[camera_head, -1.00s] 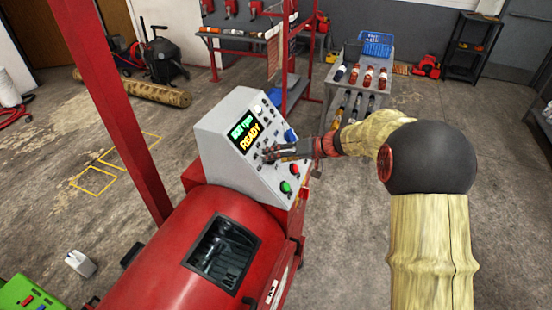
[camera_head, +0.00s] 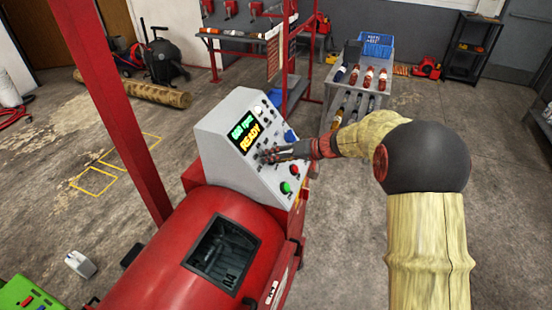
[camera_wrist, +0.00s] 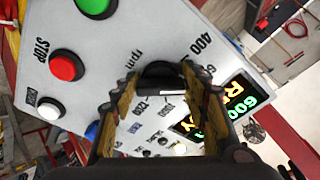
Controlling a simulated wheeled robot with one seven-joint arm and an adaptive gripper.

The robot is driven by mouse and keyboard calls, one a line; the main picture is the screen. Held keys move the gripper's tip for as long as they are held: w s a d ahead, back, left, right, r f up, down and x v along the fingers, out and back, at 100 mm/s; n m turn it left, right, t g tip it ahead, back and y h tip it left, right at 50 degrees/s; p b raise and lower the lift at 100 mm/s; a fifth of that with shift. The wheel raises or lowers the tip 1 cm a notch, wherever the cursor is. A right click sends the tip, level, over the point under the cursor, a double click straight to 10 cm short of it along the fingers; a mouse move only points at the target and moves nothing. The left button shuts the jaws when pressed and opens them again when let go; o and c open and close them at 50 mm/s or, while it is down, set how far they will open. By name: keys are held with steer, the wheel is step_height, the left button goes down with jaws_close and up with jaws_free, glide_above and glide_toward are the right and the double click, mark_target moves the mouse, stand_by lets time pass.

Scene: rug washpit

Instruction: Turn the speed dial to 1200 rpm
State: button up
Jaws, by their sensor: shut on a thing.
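The speed dial (camera_wrist: 160,72) is a black knob on the sloped grey control panel (camera_head: 225,125). Printed numbers ring it; 400 is clear in the wrist view, and others are partly covered by my fingers. My gripper (camera_head: 268,156) is at the panel, with its fingers on either side of the dial and shut on it. The dial is hidden behind the fingers in the head view. The lit display (camera_head: 243,130) shows READY in yellow and a green rpm figure; it reads 600 in the wrist view (camera_wrist: 238,92). Where the dial's pointer stands cannot be made out.
A green button (camera_wrist: 97,5), a red STOP button (camera_wrist: 66,65) and a blue one (camera_wrist: 92,131) sit near the dial. The red drum machine (camera_head: 190,265) lies in front, with a red post (camera_head: 115,110) at left. A grey cart (camera_head: 370,85) stands behind.

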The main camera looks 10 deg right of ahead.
steer(key=c, duration=0.3)
steer(key=m, duration=0.5)
steer(key=shift+a+r+m+h+p, duration=0.1)
steer(key=shift+r+m+h+p, duration=0.05)
steer(key=shift+m+h+p, duration=0.2)
steer(key=m+p, duration=0.1)
steer(key=m, duration=0.1)
steer(key=m+p, duration=0.3)
steer(key=m, duration=0.1)
steer(key=shift+a+r+g+h, duration=0.1)
steer(key=shift+r+g+h, duration=0.2)
steer(key=shift+h, duration=0.05)
steer(key=m+p, duration=0.3)
steer(key=m+g+p, duration=0.1)
steer(key=m+p, duration=0.2)
steer(key=p, duration=0.1)
steer(key=shift+w+r+m, duration=0.15)
steer(key=shift+w+m, duration=0.05)
steer(key=shift+m, duration=0.05)
steer(key=m+p, duration=0.3)
steer(key=p, duration=0.1)
steer(key=shift+w+m+g, duration=0.15)
steer(key=shift+m+g, duration=0.15)
steer(key=shift+m+p, duration=0.8)
steer(key=shift+p, duration=0.15)
steer(key=shift+f, duration=0.2)
